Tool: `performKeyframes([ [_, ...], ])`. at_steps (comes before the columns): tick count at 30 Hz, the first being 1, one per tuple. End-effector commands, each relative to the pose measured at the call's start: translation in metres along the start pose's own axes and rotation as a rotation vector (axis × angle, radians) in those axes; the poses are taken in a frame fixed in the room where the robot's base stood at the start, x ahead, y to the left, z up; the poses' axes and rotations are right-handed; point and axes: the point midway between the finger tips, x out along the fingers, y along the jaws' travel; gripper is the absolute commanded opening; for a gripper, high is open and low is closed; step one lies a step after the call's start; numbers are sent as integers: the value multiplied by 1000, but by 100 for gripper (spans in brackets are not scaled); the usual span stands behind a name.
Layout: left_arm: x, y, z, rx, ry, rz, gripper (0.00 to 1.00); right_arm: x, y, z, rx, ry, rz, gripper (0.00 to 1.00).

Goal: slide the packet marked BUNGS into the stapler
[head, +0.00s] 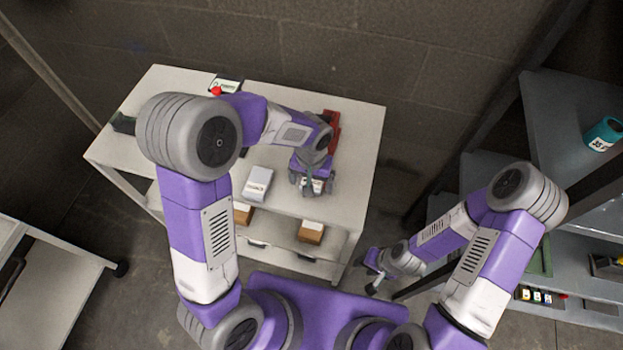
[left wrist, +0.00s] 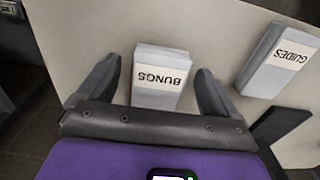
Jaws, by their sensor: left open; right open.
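The packet marked BUNGS (left wrist: 162,82) is a pale packet lying on the white cart top (head: 352,175). A small part of it shows in the head view (head: 313,186). My left gripper (left wrist: 158,75) is open, with one finger on each side of the packet and a gap on both sides. A red object (head: 333,122), perhaps the stapler, lies behind my left gripper, partly hidden by it; I cannot tell for sure. My right gripper (head: 374,281) is open and empty, low beside the cart's right front corner.
The packet marked GUIDES (left wrist: 278,60) lies beside BUNGS; it also shows in the head view (head: 258,184). A red ball (head: 216,91) and a green-marked white item (head: 230,84) are at the back. Brown boxes (head: 311,232) sit on the lower shelf. A grey rack (head: 570,100) stands right.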

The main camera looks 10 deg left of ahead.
Motion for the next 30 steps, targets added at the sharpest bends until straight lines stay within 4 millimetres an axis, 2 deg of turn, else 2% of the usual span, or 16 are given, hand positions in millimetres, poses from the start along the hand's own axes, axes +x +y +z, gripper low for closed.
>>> performKeyframes([
  [4, -10, 0, -1, 0, 3, 1, 93, -2, -1, 0, 0, 0, 0, 43],
  [12, -56, 0, -1, 1, 5, 2, 93, -10, -4, 0, 0, 0, 0, 43],
  [16, -70, 0, 0, 0, 2, 1, 93, -12, -4, 0, 0, 0, 0, 43],
  [20, -76, 0, 0, 0, 1, 1, 93, -12, -5, 0, 0, 0, 0, 43],
  [30, -76, 0, 0, 0, 0, 0, 93, -12, -4, 0, 0, 0, 0, 43],
])
